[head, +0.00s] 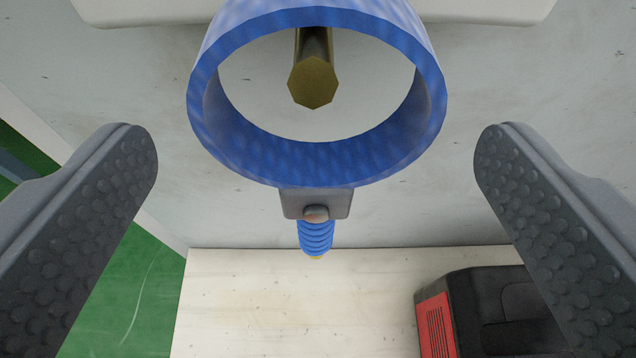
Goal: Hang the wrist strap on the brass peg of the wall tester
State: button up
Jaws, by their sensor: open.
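The blue wrist strap (317,165) is a ring with a grey snap block and a short blue coiled cord below it. The brass peg (314,82) shows through the ring, its end facing me. The strap is around the peg in this view; whether its upper band rests on the peg is hard to tell. My gripper (316,165) is open, with one dark studded finger on each side of the strap. Both fingers are apart from the strap. A pale panel edge (130,10), perhaps of the wall tester, shows at the top; most of it is out of view.
A pale wooden surface (290,310) lies below, against the grey wall (410,215). A black and red box (490,310) stands on it at the lower right, partly behind my right finger. Green floor (150,290) shows at the lower left.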

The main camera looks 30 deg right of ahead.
jog(key=v, duration=1.2)
jog(key=w+a+r+n+t+y, duration=0.2)
jog(key=w+a+r+n+y, duration=0.15)
jog(key=a+r, duration=1.35)
jog(key=s+a+r+n+y, duration=0.1)
jog(key=s+a+r+y, duration=0.1)
jog(key=s+a+r, duration=0.2)
jog(key=s+a+r+n+t+y, duration=0.1)
jog(key=s+a+r, duration=0.3)
jog(key=a+r, duration=0.6)
notch_tip(320, 180, up, 5)
jog(key=shift+a+f+n+t+y+b, duration=0.15)
jog(key=shift+n+t+y+b, duration=0.15)
jog(key=shift+n+y, duration=0.15)
